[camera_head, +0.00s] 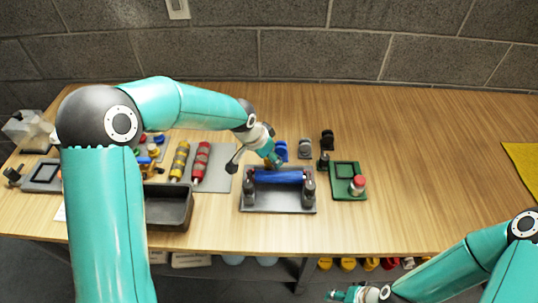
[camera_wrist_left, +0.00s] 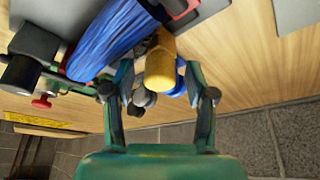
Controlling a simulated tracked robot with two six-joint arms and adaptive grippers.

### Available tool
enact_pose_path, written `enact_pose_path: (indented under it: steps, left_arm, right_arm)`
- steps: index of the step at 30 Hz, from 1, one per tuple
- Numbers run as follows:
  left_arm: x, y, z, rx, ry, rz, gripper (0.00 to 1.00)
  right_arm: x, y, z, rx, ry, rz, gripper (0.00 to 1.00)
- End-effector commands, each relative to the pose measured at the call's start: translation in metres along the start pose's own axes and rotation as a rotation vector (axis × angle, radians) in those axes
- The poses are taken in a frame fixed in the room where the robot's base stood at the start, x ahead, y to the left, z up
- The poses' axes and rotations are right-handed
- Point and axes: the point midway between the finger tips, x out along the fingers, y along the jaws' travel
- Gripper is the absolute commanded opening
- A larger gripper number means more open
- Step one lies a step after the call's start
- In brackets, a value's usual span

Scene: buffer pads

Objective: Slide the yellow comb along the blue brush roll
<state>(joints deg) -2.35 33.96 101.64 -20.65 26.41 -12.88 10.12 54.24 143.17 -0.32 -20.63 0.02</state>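The blue brush roll (camera_head: 279,176) lies level between dark posts on a grey base (camera_head: 277,203) in the head view. It also crosses the upper left of the left wrist view (camera_wrist_left: 112,38). The yellow comb (camera_wrist_left: 160,66) shows in the left wrist view beside the roll, between my left gripper's fingers (camera_wrist_left: 160,85). Gaps show on both sides of it, so the fingers look open around it. In the head view the comb is hidden by my left gripper (camera_head: 271,156), just behind the roll. My right gripper (camera_head: 350,294) is at the bottom edge, away from the roll; its fingers are unclear.
Blue (camera_head: 281,150), grey (camera_head: 305,148) and black (camera_head: 327,140) pieces stand behind the roll. A green tray (camera_head: 344,169) with a red-topped piece is to the right. A dark bin (camera_head: 168,207) and yellow and red rollers are left. The table's right side is mostly clear.

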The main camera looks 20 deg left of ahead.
Motion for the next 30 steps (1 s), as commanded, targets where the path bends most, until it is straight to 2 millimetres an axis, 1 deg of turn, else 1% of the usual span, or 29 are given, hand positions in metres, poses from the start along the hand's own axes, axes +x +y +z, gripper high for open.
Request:
enact_pose_path:
  steps: [1,8,9,17,20,25,27,30]
  left_arm:
    - [0.000,0.000,0.000,0.000,0.000,0.000,0.46]
    - [0.000,0.000,0.000,0.000,0.000,0.000,0.07]
    - [0.000,0.000,0.000,0.000,0.000,0.000,0.01]
    - [0.000,0.000,0.000,0.000,0.000,0.000,0.00]
    - [0.004,0.006,-0.005,0.002,0.001,0.001,0.00]
    - [0.016,0.032,-0.028,0.007,0.002,0.001,0.00]
    - [0.019,0.043,-0.039,0.006,0.003,0.001,0.00]
    - [0.022,0.054,-0.049,0.005,0.002,0.001,0.00]
  right_arm:
    - [0.000,0.000,0.000,0.000,0.000,0.000,0.56]
    - [0.000,0.000,0.000,0.000,0.000,0.000,0.56]
    - [0.000,0.000,0.000,0.000,0.000,0.000,0.56]
    - [0.000,0.000,0.000,0.000,0.000,0.000,0.56]
    - [0.004,0.002,0.000,0.000,0.000,0.000,0.56]
    - [0.018,0.006,0.000,0.000,0.000,0.000,0.56]
    - [0.021,0.008,0.000,0.000,0.000,0.000,0.56]
    - [0.024,0.009,0.000,0.000,0.000,0.000,0.56]
